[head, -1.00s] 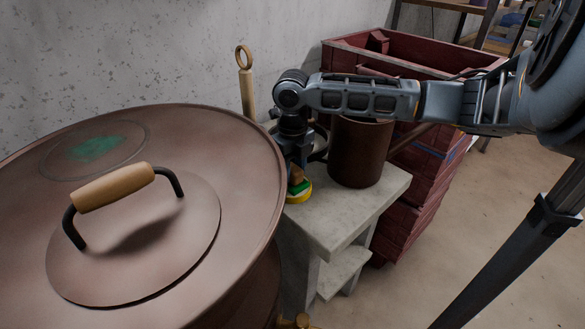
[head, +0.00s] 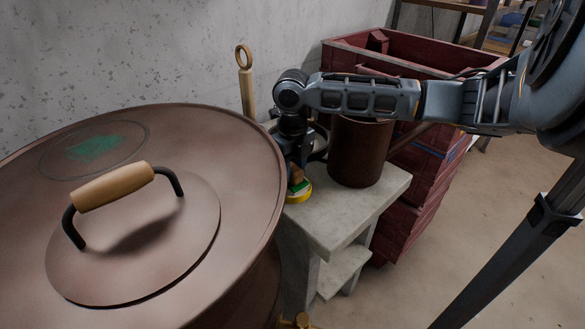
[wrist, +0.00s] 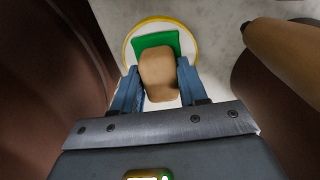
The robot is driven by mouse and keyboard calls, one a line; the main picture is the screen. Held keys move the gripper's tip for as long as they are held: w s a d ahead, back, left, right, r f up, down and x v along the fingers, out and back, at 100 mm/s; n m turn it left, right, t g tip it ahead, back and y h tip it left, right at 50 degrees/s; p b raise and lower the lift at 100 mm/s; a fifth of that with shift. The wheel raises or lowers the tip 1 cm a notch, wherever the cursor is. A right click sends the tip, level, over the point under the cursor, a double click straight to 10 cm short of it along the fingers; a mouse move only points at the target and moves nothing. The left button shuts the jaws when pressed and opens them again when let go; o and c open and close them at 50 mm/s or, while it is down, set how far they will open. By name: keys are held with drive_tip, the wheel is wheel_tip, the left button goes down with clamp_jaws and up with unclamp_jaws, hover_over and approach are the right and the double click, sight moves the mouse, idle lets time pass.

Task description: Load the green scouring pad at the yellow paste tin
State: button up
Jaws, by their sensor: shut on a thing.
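The green scouring pad (wrist: 150,40) has a tan block-like grip (wrist: 158,82) on its back. My gripper (wrist: 158,68) is shut on this grip, one finger on each side. The yellow paste tin (wrist: 128,42) is round, with a yellow rim and a pale inside. The pad lies over the tin's opening, within the rim as seen from the wrist. The head view shows my gripper (head: 296,165) pointing down above the tin (head: 300,198). How firmly the pad touches the paste is hidden.
The tin stands on a pale stone stand (head: 335,212), between a big copper vessel (head: 240,150) at left and a brown pot (head: 358,155) at right. A wooden handle (head: 247,90) rises behind. Red crates (head: 405,235) stand at right. Room around the gripper is tight.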

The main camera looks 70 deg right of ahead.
drive_tip(key=shift+r+p, duration=2.5)
drive_tip(key=shift+r, duration=0.95)
